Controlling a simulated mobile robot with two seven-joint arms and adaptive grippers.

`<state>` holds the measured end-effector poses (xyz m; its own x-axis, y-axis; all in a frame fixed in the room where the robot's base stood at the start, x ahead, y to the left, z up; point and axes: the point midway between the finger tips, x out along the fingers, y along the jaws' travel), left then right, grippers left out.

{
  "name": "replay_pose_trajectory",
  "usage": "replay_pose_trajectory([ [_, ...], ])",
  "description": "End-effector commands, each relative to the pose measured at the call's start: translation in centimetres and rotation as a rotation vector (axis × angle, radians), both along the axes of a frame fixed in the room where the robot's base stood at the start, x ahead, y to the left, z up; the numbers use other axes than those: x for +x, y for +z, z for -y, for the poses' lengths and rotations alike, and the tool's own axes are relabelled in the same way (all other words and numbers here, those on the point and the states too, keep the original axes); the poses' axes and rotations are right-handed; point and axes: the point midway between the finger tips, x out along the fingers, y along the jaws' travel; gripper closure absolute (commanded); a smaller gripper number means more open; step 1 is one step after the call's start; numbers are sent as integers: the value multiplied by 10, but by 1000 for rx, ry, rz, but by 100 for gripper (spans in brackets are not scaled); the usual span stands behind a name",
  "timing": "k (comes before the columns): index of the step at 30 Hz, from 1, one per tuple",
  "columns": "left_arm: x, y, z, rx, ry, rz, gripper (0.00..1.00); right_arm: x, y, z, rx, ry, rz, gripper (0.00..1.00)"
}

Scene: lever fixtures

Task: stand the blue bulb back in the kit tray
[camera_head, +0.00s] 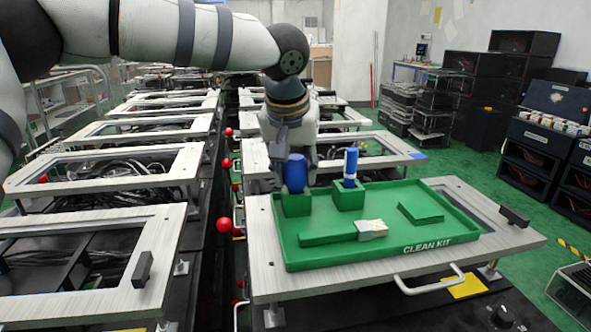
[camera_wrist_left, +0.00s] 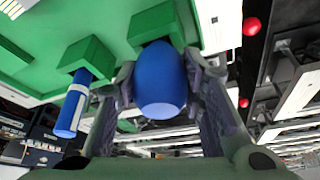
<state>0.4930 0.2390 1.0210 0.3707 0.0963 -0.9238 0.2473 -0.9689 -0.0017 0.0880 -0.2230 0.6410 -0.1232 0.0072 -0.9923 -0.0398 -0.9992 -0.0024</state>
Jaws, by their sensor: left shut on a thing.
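The blue bulb (camera_head: 296,174) is upright at the left green block holder (camera_head: 296,204) in the back left corner of the green kit tray (camera_head: 345,257). Its lower end meets the top of the holder; I cannot tell how deep it sits. My left gripper (camera_head: 291,163) comes down from above and is shut on the bulb. In the left wrist view the bulb (camera_wrist_left: 161,80) is between the two fingers, with the holder (camera_wrist_left: 150,22) just beyond it. My right gripper is not in view.
A blue tube with a white band (camera_head: 351,164) stands in a second green holder (camera_head: 349,196) right of the bulb. A brush (camera_head: 372,228) and a flat green block (camera_head: 421,212) lie in the tray. The tray rests on a metal frame (camera_head: 262,255) with a front handle (camera_head: 430,286).

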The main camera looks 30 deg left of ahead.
Motion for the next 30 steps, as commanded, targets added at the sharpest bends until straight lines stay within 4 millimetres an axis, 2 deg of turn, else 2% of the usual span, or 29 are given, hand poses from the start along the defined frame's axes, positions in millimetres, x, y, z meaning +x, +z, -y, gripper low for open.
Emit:
replay_pose_trajectory([
  [5, 0, -1, 0, 1, 0, 0, 75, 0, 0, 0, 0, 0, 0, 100],
  [6, 0, -2, 0, 0, 0, 1, 62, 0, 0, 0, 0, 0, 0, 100],
  [9, 0, -2, 0, 0, 0, 1, 44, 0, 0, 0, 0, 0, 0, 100],
  [18, 0, 1, 0, 0, 1, 0, 44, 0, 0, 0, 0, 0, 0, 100],
  [20, -2, 9, 1, 1, -1, 4, 44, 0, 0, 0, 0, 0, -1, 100],
  [30, -35, 89, 9, 1, 0, 5, 44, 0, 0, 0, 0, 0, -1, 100],
])
